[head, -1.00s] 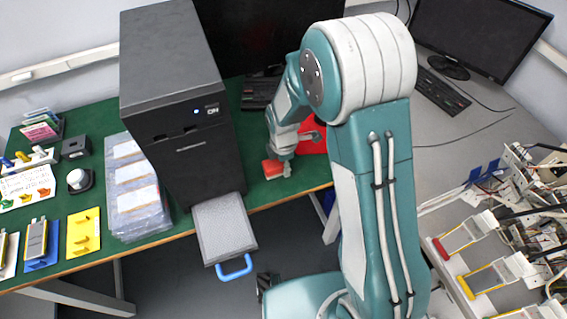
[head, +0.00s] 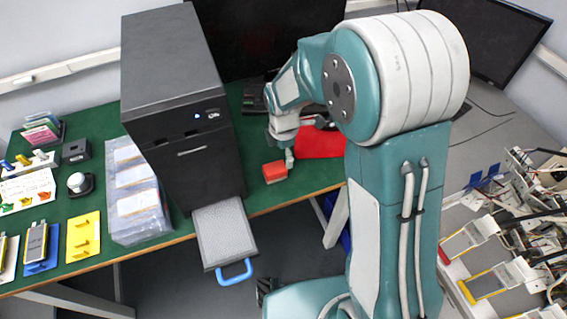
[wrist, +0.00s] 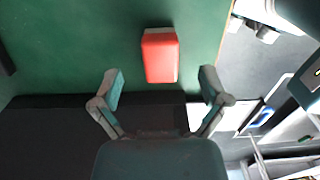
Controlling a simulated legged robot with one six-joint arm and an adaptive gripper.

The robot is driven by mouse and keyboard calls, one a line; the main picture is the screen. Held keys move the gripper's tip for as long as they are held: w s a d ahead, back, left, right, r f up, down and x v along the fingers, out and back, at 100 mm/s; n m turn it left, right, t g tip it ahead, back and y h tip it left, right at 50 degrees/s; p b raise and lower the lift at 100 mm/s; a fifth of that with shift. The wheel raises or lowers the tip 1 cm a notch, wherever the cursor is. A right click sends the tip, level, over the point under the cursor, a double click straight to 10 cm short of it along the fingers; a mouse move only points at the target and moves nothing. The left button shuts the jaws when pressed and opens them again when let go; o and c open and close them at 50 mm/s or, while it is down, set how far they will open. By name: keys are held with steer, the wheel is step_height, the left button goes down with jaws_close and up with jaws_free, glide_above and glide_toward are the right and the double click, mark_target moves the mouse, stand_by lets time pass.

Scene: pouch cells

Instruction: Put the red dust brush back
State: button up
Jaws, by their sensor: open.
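The red dust brush (head: 274,171), a small red block with a pale lower edge, lies on the green table near its front edge, right of the black cabinet. It also shows in the wrist view (wrist: 160,55), just beyond the fingertips. My gripper (head: 289,158) is right beside the brush in the head view. In the wrist view my gripper (wrist: 162,86) has its two fingers spread wide with nothing between them. A flat red mat (head: 320,145) lies just right of the gripper, partly hidden by my arm.
A black cabinet (head: 175,100) with an extended grey tray (head: 224,235) and blue handle stands left of the brush. Stacked clear pouches (head: 135,195) lie further left. A monitor stands behind.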

step_height(320, 180, up, 5)
steer(key=shift+f, duration=0.1)
step_height(320, 180, up, 6)
steer(key=f+m+t, duration=0.1)
steer(key=m, duration=0.3)
glide_above(284, 165)
steer(key=s+d, duration=0.2)
steer(key=d, duration=0.1)
steer(key=s+d+r+m+t, duration=0.2)
steer(key=s+d+r+m, duration=0.1)
steer(key=s+r+m, duration=0.3)
steer(key=s+d+r+m+t, duration=0.1)
steer(key=s+d+r+m, duration=0.1)
steer(key=s+m, duration=0.3)
steer(key=s+d+r+m+t, duration=0.1)
steer(key=s+d+r+m, duration=0.2)
steer(key=s+m, duration=0.3)
steer(key=shift+s+r+t, duration=0.3)
steer(key=shift+s+r, duration=0.05)
